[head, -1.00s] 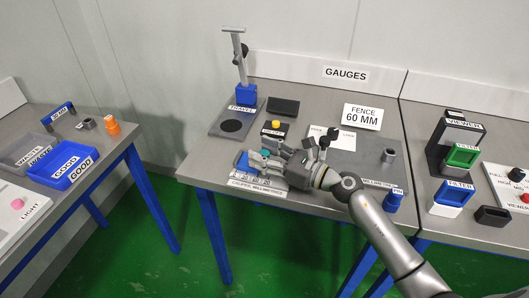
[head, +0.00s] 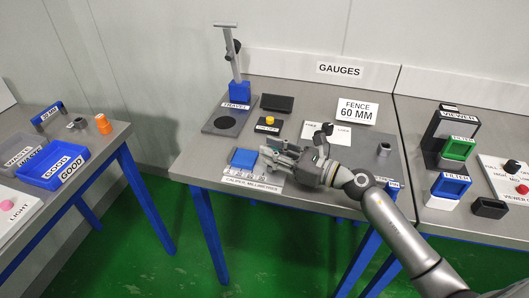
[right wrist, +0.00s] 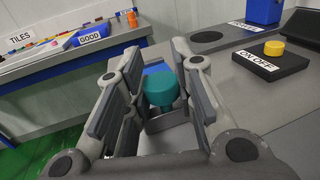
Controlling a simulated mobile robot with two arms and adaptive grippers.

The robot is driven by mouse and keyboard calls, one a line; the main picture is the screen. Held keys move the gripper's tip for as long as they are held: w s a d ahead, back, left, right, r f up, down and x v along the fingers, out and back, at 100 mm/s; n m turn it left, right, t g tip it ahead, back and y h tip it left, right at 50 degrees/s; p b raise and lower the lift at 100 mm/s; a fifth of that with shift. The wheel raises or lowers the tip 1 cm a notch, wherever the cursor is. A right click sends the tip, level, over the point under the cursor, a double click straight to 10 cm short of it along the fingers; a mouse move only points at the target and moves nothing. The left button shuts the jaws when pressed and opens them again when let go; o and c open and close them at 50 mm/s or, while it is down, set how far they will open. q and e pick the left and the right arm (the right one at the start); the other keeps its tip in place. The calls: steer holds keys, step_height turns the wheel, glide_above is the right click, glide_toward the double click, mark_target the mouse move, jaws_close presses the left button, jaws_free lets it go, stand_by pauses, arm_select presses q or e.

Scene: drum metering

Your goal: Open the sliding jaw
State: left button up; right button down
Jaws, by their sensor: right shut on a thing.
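The caliper lies on the front edge of the middle table, behind a label reading "CALIPER, MILLIMETRES" (head: 250,184). A blue block (head: 243,158) sits on the caliper, left of my right gripper (head: 268,155). In the right wrist view, a teal round knob (right wrist: 165,88) stands between the fingers of my right gripper (right wrist: 168,95), which is shut on it. Part of the blue block (right wrist: 156,68) shows behind the knob. The gripper hides the sliding jaw and much of the scale in the head view. My left gripper is not in view.
Behind the caliper are a black box with a yellow button (head: 269,122) and a travel stand (head: 239,92). A "FENCE 60 MM" sign (head: 357,111) and a grey cylinder (head: 384,149) stand to the right. A blue tray (head: 55,165) is on the left table.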

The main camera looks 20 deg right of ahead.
steer(key=c, duration=1.2)
jaws_free()
step_height(320, 180, up, 10)
steer(key=shift+f, duration=0.1)
